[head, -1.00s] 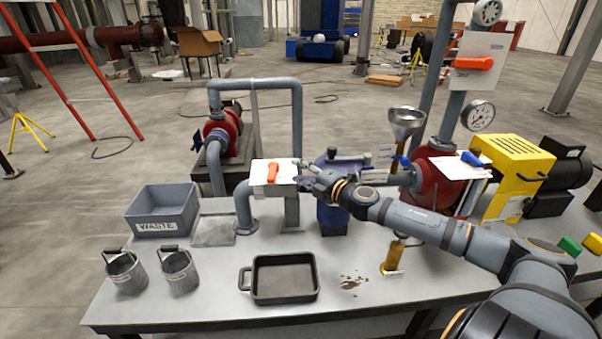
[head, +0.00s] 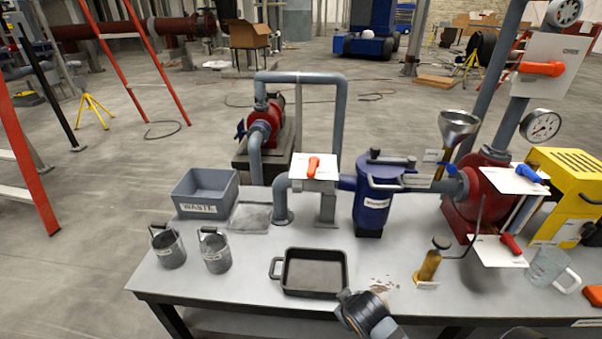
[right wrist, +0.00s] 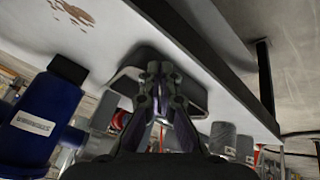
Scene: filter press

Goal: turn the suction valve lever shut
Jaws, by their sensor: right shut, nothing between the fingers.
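An orange lever (head: 313,167) stands on a white plate (head: 328,173) on the left grey pipe, pointing away from me with a slight tilt; the plate's small print is unreadable. Other levers are an orange one (head: 541,69) at the upper right, a blue one (head: 530,174) and a red one (head: 511,243). Which is labelled suction I cannot read. My right gripper, in the right wrist view (right wrist: 160,72), has its fingers together and empty, with the black tray behind them. In the head view its wrist shows at the bottom, apart from all levers. My left gripper is out of view.
The black tray (head: 283,275) lies near the table's front edge, beside my right wrist. A blue strainer vessel (head: 373,219) stands right of the left orange lever. A waste bin (head: 203,209), two buckets (head: 216,256) and a brass cylinder (head: 429,266) stand on the table.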

